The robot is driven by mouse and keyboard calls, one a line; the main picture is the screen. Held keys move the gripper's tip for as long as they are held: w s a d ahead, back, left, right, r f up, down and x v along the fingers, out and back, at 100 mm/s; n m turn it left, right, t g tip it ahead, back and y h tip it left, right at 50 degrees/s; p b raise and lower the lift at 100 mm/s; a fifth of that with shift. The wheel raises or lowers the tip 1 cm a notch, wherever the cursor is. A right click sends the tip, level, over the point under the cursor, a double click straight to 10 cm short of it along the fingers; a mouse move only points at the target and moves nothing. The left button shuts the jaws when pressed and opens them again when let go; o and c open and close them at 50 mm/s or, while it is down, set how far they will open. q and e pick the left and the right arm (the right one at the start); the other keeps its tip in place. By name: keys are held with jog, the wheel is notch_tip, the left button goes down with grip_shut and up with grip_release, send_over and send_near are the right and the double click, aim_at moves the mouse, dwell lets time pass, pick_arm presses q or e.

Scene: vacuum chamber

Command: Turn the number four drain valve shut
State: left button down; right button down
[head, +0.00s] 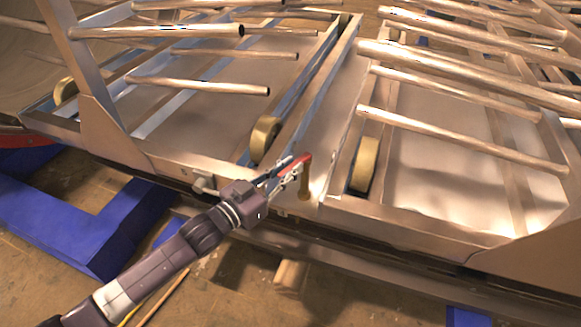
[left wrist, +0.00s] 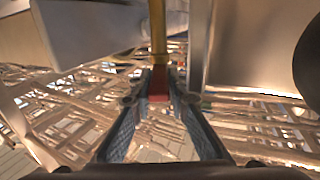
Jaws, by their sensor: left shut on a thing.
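The drain valve has a red handle (head: 304,160) and a brass-coloured body (head: 305,184) at the front edge of the metal frame, in the middle of the head view. My left gripper (head: 288,170) reaches it from the lower left and is shut on the red handle. In the left wrist view, the red handle (left wrist: 158,84) sits between the two fingertips, with a yellow brass part (left wrist: 158,35) above it. No number on the valve is legible. My right gripper is out of view.
Brass-coloured wheels (head: 264,137) (head: 363,164) stand in the frame on either side of the valve. Long metal tubes (head: 460,138) stick out above. Blue beams (head: 85,225) lie on the floor at left, and a wooden block (head: 290,276) sits below the frame.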

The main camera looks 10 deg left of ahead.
pick_arm(q)
jog(key=c, duration=1.8)
grip_release()
jog(key=shift+d, duration=0.1)
jog(key=shift+c, duration=0.2)
jog(key=shift+s+a, duration=0.15)
jog(key=shift+a, duration=0.1)
jog(key=v, duration=1.1)
jog(key=shift+s+a, duration=0.15)
jog(key=shift+s, duration=0.05)
